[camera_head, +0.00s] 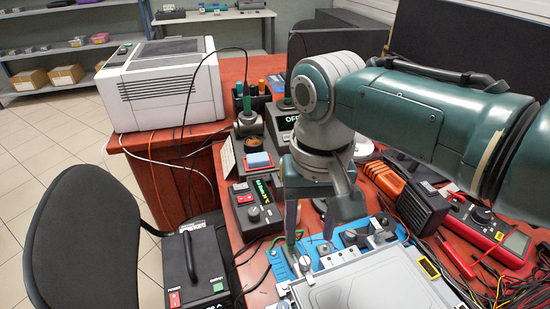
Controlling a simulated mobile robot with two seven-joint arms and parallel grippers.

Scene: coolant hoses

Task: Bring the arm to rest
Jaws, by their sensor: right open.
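My right arm (400,110), teal and grey, reaches in from the right edge across the table. My right gripper (309,233) points down over the back left part of a blue tray (283,272). Its two fingers are apart, and I see nothing held between them. I cannot tell whether a fingertip touches the small parts in the tray. A grey, flat-topped unit (375,285) lies just in front of the gripper. My left gripper is out of view.
A multimeter (483,228) and loose cables crowd the table's right side. A white printer-like box (160,85) is at the back left. A dark chair (85,235) stands left of the table.

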